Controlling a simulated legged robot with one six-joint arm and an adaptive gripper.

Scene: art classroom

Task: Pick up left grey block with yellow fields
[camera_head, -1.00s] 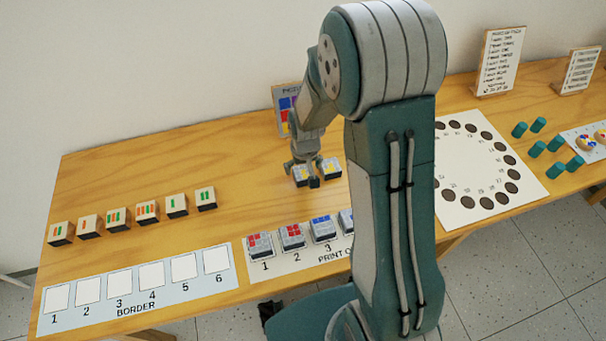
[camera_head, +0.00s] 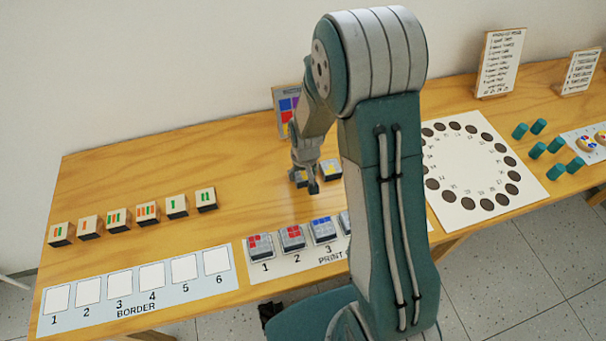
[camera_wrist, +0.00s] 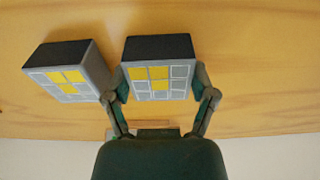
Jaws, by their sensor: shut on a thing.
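Two grey blocks with yellow fields on their faces stand side by side at the back middle of the table. The left block (camera_head: 299,178) is partly hidden by my gripper (camera_head: 305,181) in the head view. The right block (camera_head: 330,170) stands free beside it. In the wrist view, which is turned round, the gripped block (camera_wrist: 158,80) sits between the two fingers of my gripper (camera_wrist: 160,90), one on each side. The other block (camera_wrist: 68,72) lies to its left there, very close to one finger. My gripper is shut on the left block, which appears to be at table level.
A picture board (camera_head: 285,105) stands behind the blocks. Grey blocks with red or blue fields (camera_head: 292,237) stand on a numbered print mat in front. Several striped wooden blocks (camera_head: 147,211) and a border mat (camera_head: 135,307) are at left. A white dial sheet (camera_head: 470,205) is at right.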

